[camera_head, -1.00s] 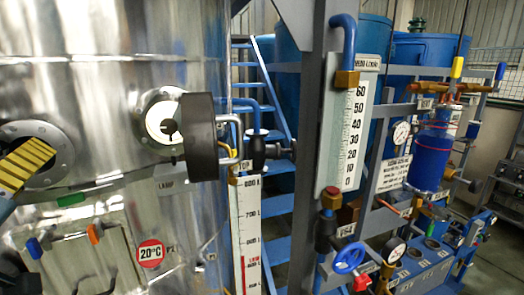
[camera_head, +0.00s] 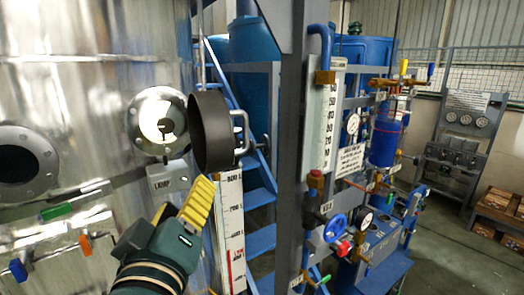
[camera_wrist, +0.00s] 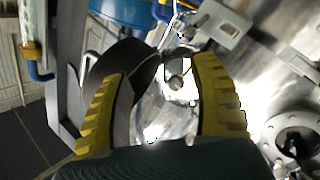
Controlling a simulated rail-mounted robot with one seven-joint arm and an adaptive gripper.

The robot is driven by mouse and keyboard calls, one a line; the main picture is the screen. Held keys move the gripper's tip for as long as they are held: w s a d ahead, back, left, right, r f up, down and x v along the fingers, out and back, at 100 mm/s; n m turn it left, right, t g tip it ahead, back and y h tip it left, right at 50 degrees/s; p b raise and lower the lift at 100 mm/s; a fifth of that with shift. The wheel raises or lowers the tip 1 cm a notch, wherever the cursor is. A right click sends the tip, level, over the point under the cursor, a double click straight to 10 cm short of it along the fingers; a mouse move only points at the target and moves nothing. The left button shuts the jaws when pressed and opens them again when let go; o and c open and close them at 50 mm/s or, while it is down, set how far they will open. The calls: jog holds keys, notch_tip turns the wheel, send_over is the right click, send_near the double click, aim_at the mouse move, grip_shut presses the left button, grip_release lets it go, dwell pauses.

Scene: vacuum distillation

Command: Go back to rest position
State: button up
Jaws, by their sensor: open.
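My gripper (camera_head: 186,196) has yellow ribbed fingers on a dark green body. It is low centre-left in the head view, in front of the steel vessel (camera_head: 90,90), and appears empty. In the wrist view my gripper (camera_wrist: 160,72) has its fingers spread apart, with nothing held between them. A lit round port (camera_head: 158,122) on the vessel has its dark round cover (camera_head: 211,130) swung open to the right. In the wrist view the port (camera_wrist: 180,82) shows between the fingers and the cover (camera_wrist: 122,66) lies behind the left finger. Whether the fingers touch anything is unclear.
A second, dark port (camera_head: 22,163) is at the left. A white level scale (camera_head: 230,225), a grey post (camera_head: 290,150) and a blue valve wheel (camera_head: 335,228) stand to the right. A rack with gauges (camera_head: 463,135) and open floor (camera_head: 440,240) lie farther right.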

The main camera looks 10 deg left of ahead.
jog(key=w+d+f+m+t+h, duration=0.1)
jog(key=d+f+m+h, duration=0.25)
jog(key=d, duration=1.25)
jog(key=s+d+m+h, duration=0.4)
jog(key=s+d+m, duration=0.1)
jog(key=d, duration=0.6)
jog(key=s+a+r+m+t+y, duration=0.1)
jog(key=s+r+m+t+y, duration=0.1)
jog(key=s, duration=0.4)
jog(key=shift+s+r+m+t, duration=0.15)
jog(key=shift+s+m+t, duration=0.05)
jog(key=shift+m+t, duration=0.3)
jog(key=shift+a, duration=0.1)
